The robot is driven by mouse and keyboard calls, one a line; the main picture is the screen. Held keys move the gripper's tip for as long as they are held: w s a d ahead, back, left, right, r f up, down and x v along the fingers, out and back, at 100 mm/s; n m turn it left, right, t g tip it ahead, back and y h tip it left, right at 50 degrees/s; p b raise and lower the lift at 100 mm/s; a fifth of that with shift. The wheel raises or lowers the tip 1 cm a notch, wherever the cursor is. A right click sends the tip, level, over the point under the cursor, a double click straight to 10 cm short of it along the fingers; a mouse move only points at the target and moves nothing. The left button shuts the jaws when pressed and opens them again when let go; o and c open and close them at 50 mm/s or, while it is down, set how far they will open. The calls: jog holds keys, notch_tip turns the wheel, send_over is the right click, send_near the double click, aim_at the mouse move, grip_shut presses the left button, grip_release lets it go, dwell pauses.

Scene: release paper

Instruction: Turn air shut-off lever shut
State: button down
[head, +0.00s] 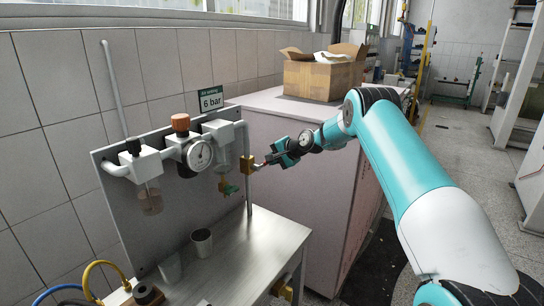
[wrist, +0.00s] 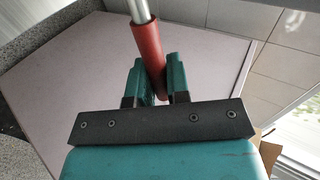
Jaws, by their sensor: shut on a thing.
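The air shut-off lever shows in the wrist view as a metal bar with a red sleeve (wrist: 147,42). My gripper (wrist: 156,72) is shut on it, with one green finger on each side of the red sleeve. In the head view my gripper (head: 270,160) is at the brass valve (head: 247,166) on the vertical pipe at the panel's right edge. The lever (head: 258,165) sticks out roughly level to the right from the valve. Its gripped end is mostly hidden by the fingers.
The grey panel (head: 110,198) carries a round gauge (head: 199,155), filter bowls and a "6 bar" sign (head: 210,99). A pale cabinet (head: 315,195) with a cardboard box (head: 320,78) stands close behind my arm.

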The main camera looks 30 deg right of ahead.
jog(key=shift+f, duration=0.3)
dwell(0.4)
jog(key=c, duration=1.1)
grip_release()
jog(key=b+v, duration=0.3)
jog(key=v, duration=1.4)
jog(key=shift+d+r, duration=0.15)
jog(key=shift+d, duration=0.2)
